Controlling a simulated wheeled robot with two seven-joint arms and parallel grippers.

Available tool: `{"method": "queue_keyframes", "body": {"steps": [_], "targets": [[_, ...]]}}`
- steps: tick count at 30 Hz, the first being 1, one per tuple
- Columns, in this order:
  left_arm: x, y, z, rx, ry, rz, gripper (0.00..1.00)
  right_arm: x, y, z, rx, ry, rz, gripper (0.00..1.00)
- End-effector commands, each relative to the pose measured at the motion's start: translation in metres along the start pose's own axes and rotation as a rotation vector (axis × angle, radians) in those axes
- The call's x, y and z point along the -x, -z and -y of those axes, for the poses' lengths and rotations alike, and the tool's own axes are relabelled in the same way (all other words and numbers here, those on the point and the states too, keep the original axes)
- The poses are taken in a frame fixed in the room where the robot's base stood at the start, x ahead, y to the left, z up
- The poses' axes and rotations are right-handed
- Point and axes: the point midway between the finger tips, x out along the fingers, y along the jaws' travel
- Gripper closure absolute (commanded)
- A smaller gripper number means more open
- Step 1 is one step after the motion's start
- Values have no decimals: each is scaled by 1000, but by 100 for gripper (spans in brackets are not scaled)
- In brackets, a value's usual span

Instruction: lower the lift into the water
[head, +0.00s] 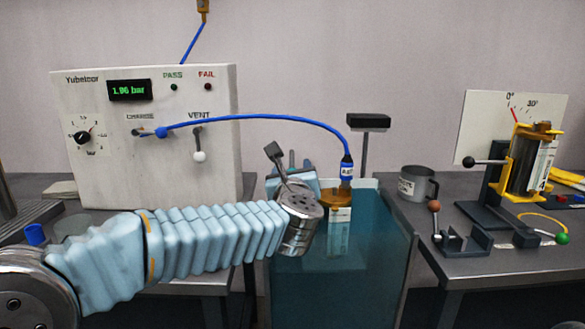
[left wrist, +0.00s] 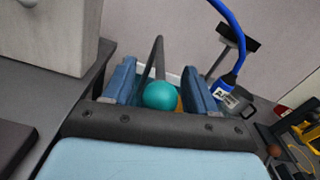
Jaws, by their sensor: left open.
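The water tank (head: 345,290), with teal see-through walls, stands in the gap between the benches. A brass-topped tube (head: 339,214) with a pale label is upright at the tank's back; its lower part shows through the teal. A blue hose plug (head: 346,170) sits on its top. My left gripper (head: 293,163) is at the tank's back left, partly hidden by my wrist. In the left wrist view, its open blue fingers (left wrist: 160,88) stand either side of a teal ball knob (left wrist: 160,96); contact is unclear. The lift's frame is mostly hidden. My right gripper is out of view.
A black block on a post (head: 368,121) stands behind the tank. A grey mug (head: 418,184) and a yellow-framed tilting stand (head: 530,160) are on the right bench.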

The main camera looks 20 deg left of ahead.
Motion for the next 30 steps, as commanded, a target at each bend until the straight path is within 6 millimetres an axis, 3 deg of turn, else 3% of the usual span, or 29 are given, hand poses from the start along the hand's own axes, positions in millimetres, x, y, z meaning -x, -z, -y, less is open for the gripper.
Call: {"method": "queue_keyframes", "body": {"steps": [8, 19, 30], "targets": [[-1, 0, 0, 0, 0, 0, 45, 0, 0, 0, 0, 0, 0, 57], [-1, 0, 0, 0, 0, 0, 100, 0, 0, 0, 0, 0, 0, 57], [-1, 8, -2, 0, 0, 0, 100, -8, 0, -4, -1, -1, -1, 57]]}}
